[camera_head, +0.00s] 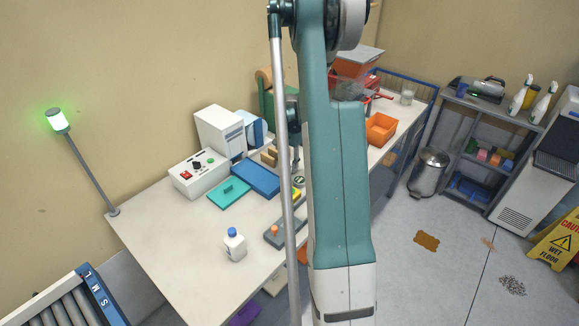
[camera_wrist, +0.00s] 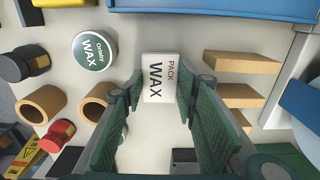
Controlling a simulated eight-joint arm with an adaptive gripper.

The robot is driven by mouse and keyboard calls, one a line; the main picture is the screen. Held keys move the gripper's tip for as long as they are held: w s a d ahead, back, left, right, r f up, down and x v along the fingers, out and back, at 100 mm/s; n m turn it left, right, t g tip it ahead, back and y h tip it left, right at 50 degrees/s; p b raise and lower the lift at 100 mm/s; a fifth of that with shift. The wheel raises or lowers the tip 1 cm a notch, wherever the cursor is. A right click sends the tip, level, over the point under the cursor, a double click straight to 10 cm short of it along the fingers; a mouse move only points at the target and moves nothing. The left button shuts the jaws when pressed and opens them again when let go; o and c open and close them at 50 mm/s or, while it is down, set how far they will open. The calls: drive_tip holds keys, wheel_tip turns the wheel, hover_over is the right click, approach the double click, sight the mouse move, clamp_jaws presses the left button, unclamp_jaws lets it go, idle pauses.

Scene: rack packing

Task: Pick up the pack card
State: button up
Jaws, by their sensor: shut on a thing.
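The pack card (camera_wrist: 158,66) is a small white card with "PACK WAX" printed on it, in the upper middle of the wrist view. My gripper (camera_wrist: 160,92) has its two green ribbed fingers on either side of the card, shut on it. The near part of the card lies between the fingertips. I cannot tell whether the card still touches the table. In the head view my own arm hides the card and most of the gripper.
A round wax tin (camera_wrist: 94,51) lies left of the card, with wooden rings (camera_wrist: 40,104) nearby. Wooden blocks (camera_wrist: 240,62) stand close on the right. In the head view, a white bottle (camera_head: 235,245) stands on the table (camera_head: 175,245), whose front left is mostly clear.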

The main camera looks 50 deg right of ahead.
sight(289, 166)
wheel_tip(289, 166, up, 9)
idle(0.6)
idle(0.5)
